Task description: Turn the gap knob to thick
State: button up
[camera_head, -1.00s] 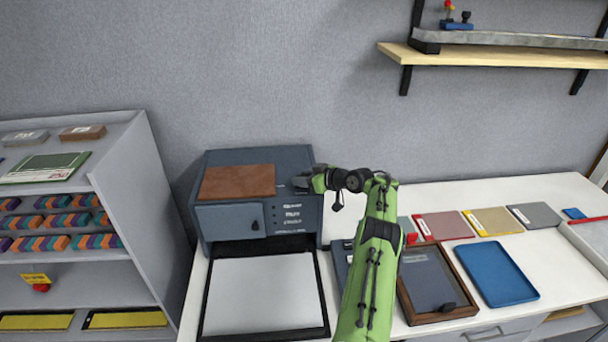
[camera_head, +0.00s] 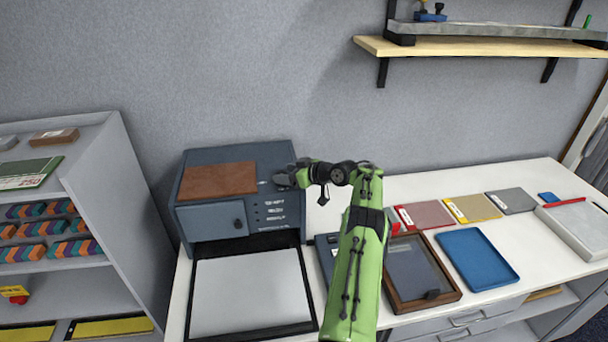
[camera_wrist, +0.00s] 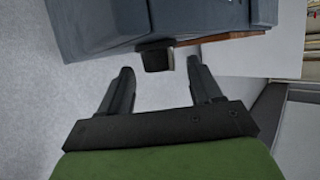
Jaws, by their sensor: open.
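The blue-grey machine (camera_head: 235,222) stands on the white table, with a brown panel on top and a front door bearing a small black knob (camera_head: 238,224). My gripper (camera_head: 284,179) is at the machine's upper right edge. In the wrist view, a dark knob (camera_wrist: 155,57) sticks out from the blue-grey machine (camera_wrist: 100,25). My open gripper (camera_wrist: 163,72) has one finger to each side of it, with visible space between. The knob is just ahead of and between the fingertips; I cannot read any thick or thin mark. The head view does not show this knob clearly.
A white sheet (camera_head: 248,290) lies in a black tray before the machine. Right of my arm are a wood-framed panel (camera_head: 452,295), a blue tray (camera_head: 477,256) and several coloured pads. A grey shelf unit (camera_head: 120,190) stands left; a wall shelf (camera_head: 470,52) hangs above.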

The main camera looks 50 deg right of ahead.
jog(key=b+v, duration=0.2)
jog(key=v, duration=1.2)
jog(key=shift+s+b, duration=0.2)
jog(key=shift+b, duration=0.15)
